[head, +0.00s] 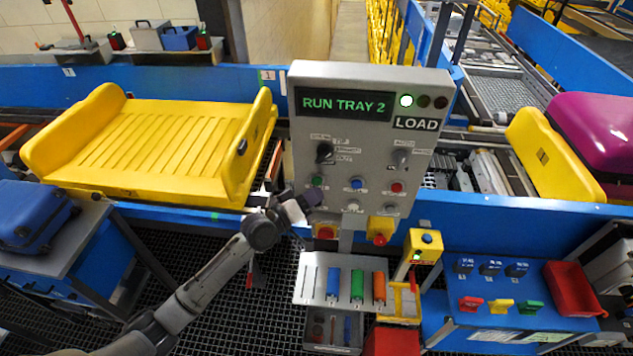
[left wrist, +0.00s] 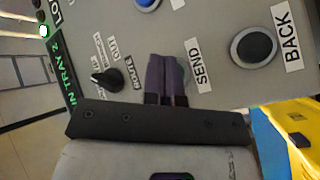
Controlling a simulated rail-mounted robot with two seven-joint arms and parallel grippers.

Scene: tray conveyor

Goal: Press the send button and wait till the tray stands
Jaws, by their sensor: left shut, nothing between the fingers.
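The grey control panel (head: 365,125) stands in the middle of the head view. Its display (head: 343,103) reads RUN TRAY 2, with a green lamp (head: 406,100) lit above LOAD. My left gripper (head: 308,198) is shut and empty, close to the panel's lower left, by a green button (head: 318,181). In the left wrist view its purple fingers (left wrist: 167,75) are beside the SEND label (left wrist: 198,66) and cover most of the button there. I cannot tell whether they touch it. An empty yellow tray (head: 150,140) is on the conveyor at left. My right gripper is out of view.
Another yellow tray (head: 550,155) with a purple suitcase (head: 598,130) is at right. A blue suitcase (head: 35,213) lies on a table at left. A BACK button (left wrist: 253,46) is near the fingers.

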